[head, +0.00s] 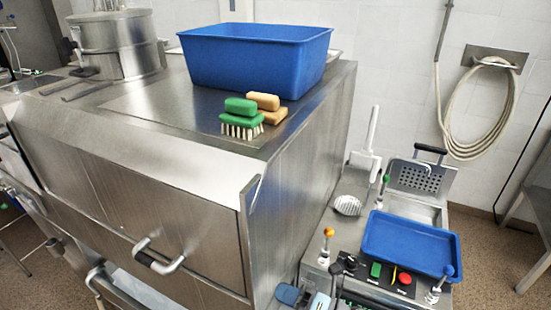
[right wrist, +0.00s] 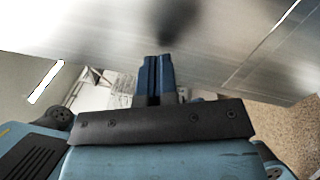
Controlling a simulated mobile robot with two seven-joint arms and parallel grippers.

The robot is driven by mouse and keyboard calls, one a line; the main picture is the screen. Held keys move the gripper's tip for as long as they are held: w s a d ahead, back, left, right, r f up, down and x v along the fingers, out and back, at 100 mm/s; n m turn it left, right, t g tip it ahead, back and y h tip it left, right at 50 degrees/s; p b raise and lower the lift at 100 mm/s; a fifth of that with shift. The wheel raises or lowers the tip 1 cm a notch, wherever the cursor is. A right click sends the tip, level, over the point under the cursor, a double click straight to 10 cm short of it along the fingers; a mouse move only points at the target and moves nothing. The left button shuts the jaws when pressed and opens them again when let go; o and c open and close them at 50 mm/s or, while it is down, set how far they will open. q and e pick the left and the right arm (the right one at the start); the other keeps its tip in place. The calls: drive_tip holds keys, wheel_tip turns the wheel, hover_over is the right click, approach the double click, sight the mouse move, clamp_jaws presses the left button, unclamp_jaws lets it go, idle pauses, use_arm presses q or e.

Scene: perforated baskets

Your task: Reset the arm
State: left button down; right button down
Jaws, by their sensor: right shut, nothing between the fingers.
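My right gripper (head: 305,298) shows at the bottom edge of the head view, low in front of the steel counter's right side and the fryer unit. In the right wrist view its blue fingers (right wrist: 156,78) are together and empty, with a blurred steel surface beyond them. Most of my right arm is out of the head view. My left gripper is not in view.
A large steel counter (head: 150,190) fills the left, bearing a blue tub (head: 255,60), green brush (head: 241,112), tan brush (head: 268,102) and steel pot (head: 118,45). A fryer unit with perforated basket (head: 415,178), blue tray (head: 410,243) and control knobs stands at right. A hose (head: 490,110) hangs behind.

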drive_tip(key=s+d+f+m+t+h+p, duration=0.1)
drive_tip(key=s+d+f+m+h, duration=0.4)
drive_tip(key=m, duration=1.1)
drive_tip(key=s+d+f+m+t+h+p, duration=0.1)
drive_tip(key=s+d+f+m+h, duration=0.5)
drive_tip(key=m, duration=1)
drive_tip(key=s+d+h+p, duration=0.1)
drive_tip(key=s+d+h, duration=0.2)
drive_tip(key=d, duration=0.3)
drive_tip(key=shift+s+d+t+p, duration=0.3)
drive_tip(key=shift+s+t, duration=0.1)
drive_tip(key=shift+s, duration=0.15)
